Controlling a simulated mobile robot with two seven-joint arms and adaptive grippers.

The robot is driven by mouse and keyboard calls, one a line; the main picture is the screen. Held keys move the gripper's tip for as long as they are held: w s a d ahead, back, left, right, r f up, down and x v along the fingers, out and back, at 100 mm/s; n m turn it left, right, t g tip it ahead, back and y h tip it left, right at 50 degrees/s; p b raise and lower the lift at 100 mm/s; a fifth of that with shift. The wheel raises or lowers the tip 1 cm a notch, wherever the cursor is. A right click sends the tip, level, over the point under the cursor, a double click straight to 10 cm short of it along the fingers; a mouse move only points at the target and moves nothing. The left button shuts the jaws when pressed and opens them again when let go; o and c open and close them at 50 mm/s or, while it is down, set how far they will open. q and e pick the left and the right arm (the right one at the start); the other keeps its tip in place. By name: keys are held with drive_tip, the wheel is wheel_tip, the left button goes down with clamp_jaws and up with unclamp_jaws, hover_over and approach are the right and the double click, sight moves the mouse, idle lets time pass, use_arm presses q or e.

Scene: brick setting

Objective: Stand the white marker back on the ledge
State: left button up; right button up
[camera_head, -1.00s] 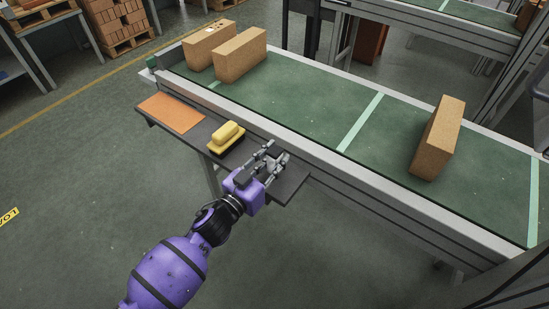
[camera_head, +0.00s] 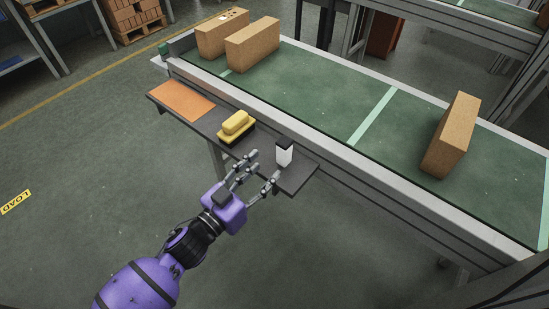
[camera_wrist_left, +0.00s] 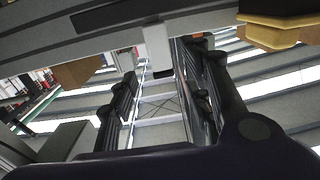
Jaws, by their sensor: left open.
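The white marker (camera_head: 284,156) stands upright on the dark ledge (camera_head: 205,125) beside the conveyor, its black cap on top. It looks upright and free of the fingers. My left gripper (camera_head: 263,167) is open and empty, just in front of the marker on the near side of the ledge. In the left wrist view, which looks upside down, the marker (camera_wrist_left: 157,45) shows beyond the open fingers (camera_wrist_left: 163,65). My right gripper is not in view.
A yellow block on a black base (camera_head: 236,123) sits on the ledge left of the marker, with an orange mat (camera_head: 180,101) farther left. Cardboard boxes (camera_head: 252,45) stand on the green conveyor (camera_head: 320,90). The floor in front of the ledge is clear.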

use_arm(q)
drive_tip(key=shift+v, duration=1.3)
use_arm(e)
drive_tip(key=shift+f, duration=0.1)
use_arm(q)
drive_tip(key=shift+f, duration=0.1)
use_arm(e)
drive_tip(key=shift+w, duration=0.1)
use_arm(q)
drive_tip(key=s+a+f+n+g+y, duration=0.2)
drive_tip(key=s+a+f+n+y, duration=0.45)
drive_tip(key=s+f, duration=0.6)
drive_tip(key=s+a+f+g+y, duration=0.25)
drive_tip(key=s+a+f, duration=0.2)
drive_tip(key=s, duration=0.45)
drive_tip(key=s+a+f+g+y, duration=0.25)
drive_tip(key=s+f, duration=0.25)
drive_tip(key=s, duration=0.5)
drive_tip(key=w+r+t+h+p, duration=0.1)
drive_tip(key=w+r+p, duration=0.2)
drive_tip(key=r+p, duration=0.3)
drive_tip(key=shift+w+d+r, duration=0.3)
drive_tip(key=shift+r, duration=0.1)
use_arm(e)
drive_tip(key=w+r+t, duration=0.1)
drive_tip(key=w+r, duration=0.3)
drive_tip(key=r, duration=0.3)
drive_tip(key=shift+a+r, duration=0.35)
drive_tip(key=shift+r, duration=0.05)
